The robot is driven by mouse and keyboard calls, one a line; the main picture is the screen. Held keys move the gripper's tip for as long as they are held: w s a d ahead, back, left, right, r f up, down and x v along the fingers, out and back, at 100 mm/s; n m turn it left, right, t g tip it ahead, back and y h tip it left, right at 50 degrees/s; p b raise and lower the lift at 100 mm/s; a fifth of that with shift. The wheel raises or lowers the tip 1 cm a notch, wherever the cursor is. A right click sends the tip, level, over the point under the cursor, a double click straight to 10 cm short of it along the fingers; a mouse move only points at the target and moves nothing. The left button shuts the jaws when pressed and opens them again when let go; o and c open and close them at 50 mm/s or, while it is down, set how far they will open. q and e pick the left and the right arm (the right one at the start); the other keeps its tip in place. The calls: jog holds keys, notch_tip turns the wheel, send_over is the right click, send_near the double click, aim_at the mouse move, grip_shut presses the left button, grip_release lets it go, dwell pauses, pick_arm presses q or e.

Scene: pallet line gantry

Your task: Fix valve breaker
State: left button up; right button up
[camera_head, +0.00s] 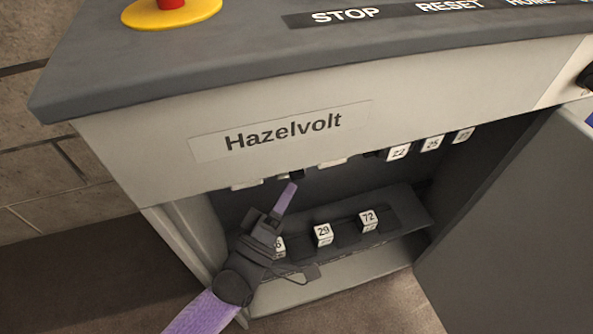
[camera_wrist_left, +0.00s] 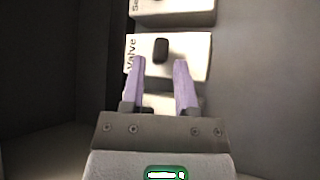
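The valve breaker (camera_wrist_left: 196,50) is a white block with the word "Valve" on its left side and a dark toggle (camera_wrist_left: 161,48) in its middle. My left gripper (camera_wrist_left: 159,68) is open, its two purple fingers apart at the near edge of this block. The toggle lies just beyond the fingertips, roughly centred between them; contact cannot be told. In the head view the left gripper (camera_head: 288,196) reaches up inside the open cabinet, under its front panel. There the panel's lower edge hides most of the upper breakers, and no valve label is readable. My right gripper is not in view.
Another white breaker (camera_wrist_left: 180,5) sits beyond the valve one. Numbered breakers (camera_head: 323,235) stand on a lower shelf, near my left wrist. The open cabinet door (camera_head: 510,230) is at the right. The "Hazelvolt" panel (camera_head: 400,115) overhangs the opening.

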aim_at(298, 172)
pick_arm(q)
jog(key=b+x, duration=0.1)
jog(key=x, duration=0.3)
jog(key=shift+w+d, duration=0.1)
jog(key=shift+w, duration=0.1)
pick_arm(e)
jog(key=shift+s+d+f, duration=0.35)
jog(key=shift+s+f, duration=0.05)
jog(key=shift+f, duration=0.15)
pick_arm(q)
grip_shut()
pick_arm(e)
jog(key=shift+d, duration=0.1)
